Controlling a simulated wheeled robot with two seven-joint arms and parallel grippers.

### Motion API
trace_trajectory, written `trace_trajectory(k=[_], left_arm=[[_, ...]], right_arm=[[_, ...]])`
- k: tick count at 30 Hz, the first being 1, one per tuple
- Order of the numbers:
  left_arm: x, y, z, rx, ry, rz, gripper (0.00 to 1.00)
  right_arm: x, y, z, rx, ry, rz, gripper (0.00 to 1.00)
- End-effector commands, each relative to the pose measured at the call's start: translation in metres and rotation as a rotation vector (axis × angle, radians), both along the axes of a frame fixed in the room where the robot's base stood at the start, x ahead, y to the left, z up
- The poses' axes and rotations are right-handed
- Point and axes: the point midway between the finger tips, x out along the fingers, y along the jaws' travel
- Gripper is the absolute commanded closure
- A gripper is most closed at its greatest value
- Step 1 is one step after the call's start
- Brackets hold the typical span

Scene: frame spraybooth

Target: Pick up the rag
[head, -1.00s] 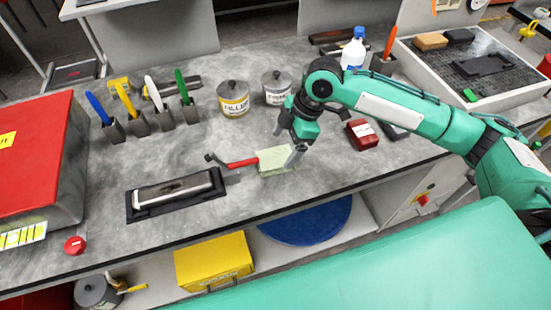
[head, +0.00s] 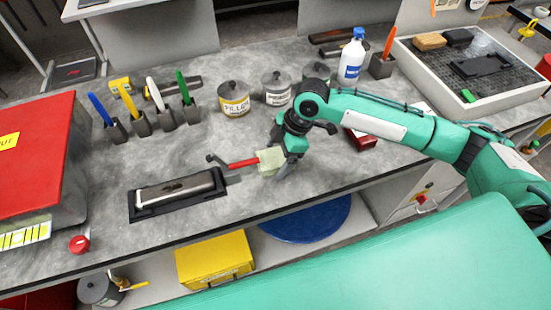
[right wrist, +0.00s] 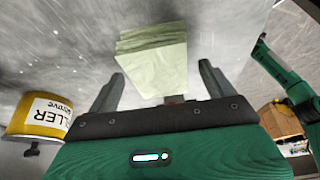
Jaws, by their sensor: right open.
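The rag (head: 269,161) is a pale yellow-green folded cloth on the grey workbench (head: 330,185). In the right wrist view the rag (right wrist: 152,55) shows as a layered square pad just ahead of the jaws. My right gripper (head: 280,160) is low over the rag in the head view, partly covering its right side. In the right wrist view my right gripper (right wrist: 158,86) is open, with one finger to each side of the rag's near part. I cannot tell whether the fingers touch it. My left gripper is not in view.
A red-handled tool (head: 240,163) lies against the rag's left side. A dark block with a metal bar (head: 178,191) lies further left. Filler cans (head: 234,98) stand behind, and a red box (head: 359,139) lies right of the gripper. The bench front edge is close.

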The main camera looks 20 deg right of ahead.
Motion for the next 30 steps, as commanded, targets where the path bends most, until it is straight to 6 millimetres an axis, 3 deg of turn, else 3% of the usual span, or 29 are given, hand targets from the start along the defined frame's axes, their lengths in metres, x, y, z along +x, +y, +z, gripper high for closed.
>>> trace_trajectory(k=[14, 21, 30], left_arm=[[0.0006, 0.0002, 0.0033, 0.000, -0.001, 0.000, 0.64], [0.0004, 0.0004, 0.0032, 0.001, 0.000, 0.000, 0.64], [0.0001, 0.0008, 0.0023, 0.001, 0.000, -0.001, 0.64]], right_arm=[[0.0000, 0.0000, -0.0024, 0.000, 0.000, 0.001, 0.15], [-0.0001, -0.0001, -0.0024, -0.001, 0.000, 0.000, 0.62], [0.0000, -0.0001, -0.0023, 0.000, 0.000, 0.000, 0.63]])
